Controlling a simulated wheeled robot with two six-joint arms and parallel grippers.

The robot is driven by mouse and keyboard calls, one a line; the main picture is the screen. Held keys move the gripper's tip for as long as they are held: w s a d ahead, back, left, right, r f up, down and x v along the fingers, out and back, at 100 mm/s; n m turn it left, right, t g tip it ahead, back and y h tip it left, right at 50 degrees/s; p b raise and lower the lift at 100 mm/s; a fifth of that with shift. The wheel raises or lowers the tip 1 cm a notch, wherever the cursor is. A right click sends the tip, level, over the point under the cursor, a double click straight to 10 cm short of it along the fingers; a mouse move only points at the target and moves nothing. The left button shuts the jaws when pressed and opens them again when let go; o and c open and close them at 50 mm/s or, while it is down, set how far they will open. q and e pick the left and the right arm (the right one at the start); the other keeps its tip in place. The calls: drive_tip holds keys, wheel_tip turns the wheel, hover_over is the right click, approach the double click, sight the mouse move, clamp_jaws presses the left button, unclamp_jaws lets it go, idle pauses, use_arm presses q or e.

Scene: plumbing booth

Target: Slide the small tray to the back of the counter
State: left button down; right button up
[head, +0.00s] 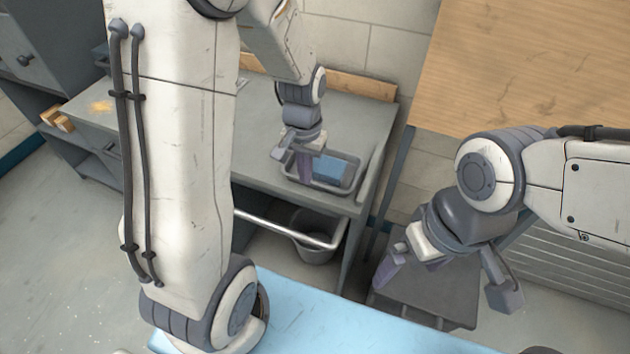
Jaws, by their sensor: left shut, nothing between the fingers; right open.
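The small grey tray (345,188) sits on the grey counter (355,118), near its front right corner. A blue block-like item (329,168) lies in the tray. My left gripper (303,176) is shut and empty, pointing down at the left part of the tray. It covers some of the tray; I cannot tell whether it touches it. My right gripper (446,284) is open and empty, well to the right of the counter and closer to me, with its fingers wide apart.
A wooden strip (352,83) runs along the counter's back. A raised edge borders the counter's right end. A metal rail (285,229) and a grey bucket (316,246) are below the front. A wooden panel (530,65) stands at right. Bare counter lies behind the tray.

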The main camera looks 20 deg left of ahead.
sight(313, 194)
use_arm(q)
wheel_tip(313, 194, down, 9)
drive_tip(key=shift+s+f, duration=0.1)
drive_tip(key=shift+f, duration=0.1)
drive_tip(key=w+p, duration=0.2)
drive_tip(key=w, duration=0.1)
drive_tip(key=shift+w+f, duration=0.1)
drive_tip(key=shift+w+d+f, duration=0.1)
drive_tip(key=shift+w, duration=0.35)
